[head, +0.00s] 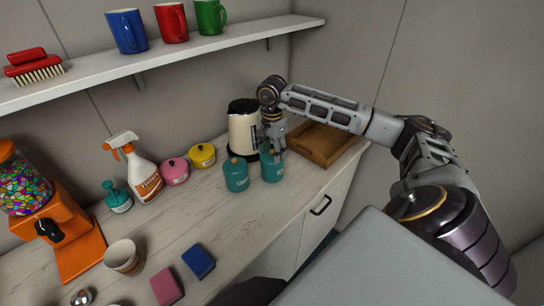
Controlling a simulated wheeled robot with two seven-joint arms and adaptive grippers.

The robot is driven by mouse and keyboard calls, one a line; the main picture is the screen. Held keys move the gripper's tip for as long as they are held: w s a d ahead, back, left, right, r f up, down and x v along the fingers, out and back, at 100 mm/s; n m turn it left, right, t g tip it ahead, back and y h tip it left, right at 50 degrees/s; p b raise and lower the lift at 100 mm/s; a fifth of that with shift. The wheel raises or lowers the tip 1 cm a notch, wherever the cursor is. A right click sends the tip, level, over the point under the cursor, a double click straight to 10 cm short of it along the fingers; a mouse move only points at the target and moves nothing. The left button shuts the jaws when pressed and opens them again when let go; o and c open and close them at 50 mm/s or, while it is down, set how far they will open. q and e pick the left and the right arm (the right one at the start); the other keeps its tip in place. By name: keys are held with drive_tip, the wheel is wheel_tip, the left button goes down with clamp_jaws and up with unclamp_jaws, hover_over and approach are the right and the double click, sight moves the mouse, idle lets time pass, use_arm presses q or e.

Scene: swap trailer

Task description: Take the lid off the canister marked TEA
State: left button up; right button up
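Two teal canisters stand side by side on the counter, one at left (236,178) with its lid and brown knob on, one at right (271,171). Both carry small pale lettering that I cannot read surely, so I cannot tell which is marked TEA. My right gripper (274,148) points down over the top of the right teal canister and hides its knob and much of its lid. Whether its fingers touch or hold the knob is too small to tell. My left gripper is out of view.
A cream kettle (241,130) stands close behind the gripper, and a wooden tray (322,146) lies to the right. A spray bottle (144,172), a cup (123,257) and sponges (198,261) are further left. A shelf (180,52) with mugs runs above.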

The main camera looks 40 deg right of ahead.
sight(272, 151)
drive_tip(key=c, duration=0.4)
drive_tip(key=shift+s, duration=0.1)
drive_tip(key=shift+c, duration=0.6)
drive_tip(key=shift+f, duration=0.15)
drive_tip(key=shift+a, duration=0.1)
drive_tip(key=shift+r, duration=0.4)
drive_tip(key=c, duration=0.3)
drive_tip(key=shift+r+b, duration=0.35)
drive_tip(key=shift+r, duration=4.4)
clamp_jaws()
